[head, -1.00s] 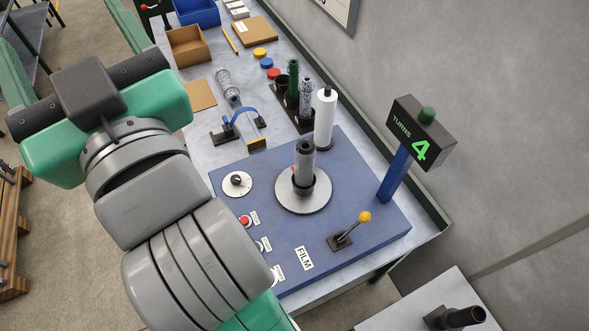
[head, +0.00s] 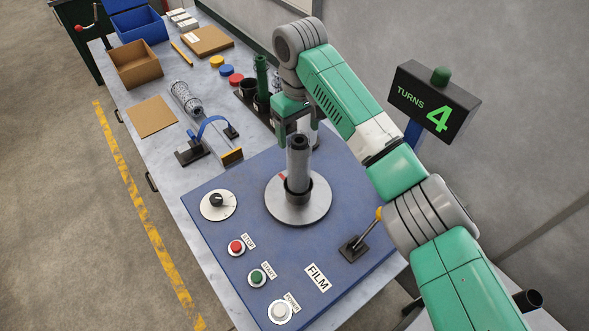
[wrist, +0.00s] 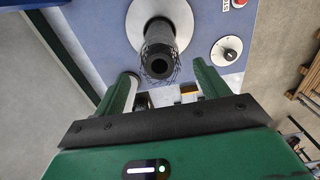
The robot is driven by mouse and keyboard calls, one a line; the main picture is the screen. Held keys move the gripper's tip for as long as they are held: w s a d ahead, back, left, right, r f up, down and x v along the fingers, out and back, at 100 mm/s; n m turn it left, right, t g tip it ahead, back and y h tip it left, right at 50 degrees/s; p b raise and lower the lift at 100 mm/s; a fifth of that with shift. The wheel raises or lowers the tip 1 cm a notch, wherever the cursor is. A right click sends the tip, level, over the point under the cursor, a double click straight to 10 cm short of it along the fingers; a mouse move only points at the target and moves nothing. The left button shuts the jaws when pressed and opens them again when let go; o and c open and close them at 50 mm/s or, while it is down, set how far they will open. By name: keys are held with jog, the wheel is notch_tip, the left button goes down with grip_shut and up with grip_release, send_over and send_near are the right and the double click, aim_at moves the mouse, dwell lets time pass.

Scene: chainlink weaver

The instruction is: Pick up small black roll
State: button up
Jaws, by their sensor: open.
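A dark grey-black roll with mesh around it stands upright on the round grey turntable in the head view (head: 298,160) and the wrist view (wrist: 158,62). I cannot tell which is the small black roll. My gripper (head: 298,138) is open and empty, just behind the turntable roll's top in the head view. In the wrist view its fingers (wrist: 165,71) are spread, with the turntable roll ahead between their tips; contact is not visible.
A white roll (wrist: 120,92) stands close to one finger. A green roll (head: 261,78) is in the rack. A lever (head: 362,236), dial (head: 217,204) and buttons are on the blue base. The TURNS display (head: 432,105) reads 4. The blue base's front is otherwise clear.

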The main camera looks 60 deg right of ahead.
send_over(299, 169)
jog(key=w+d, duration=0.1)
jog(key=d, duration=0.2)
jog(key=f, duration=0.6)
jog(key=shift+w+a, duration=0.1)
jog(key=shift+a, duration=0.15)
jog(key=shift+r, duration=0.15)
jog(key=c, duration=1.5)
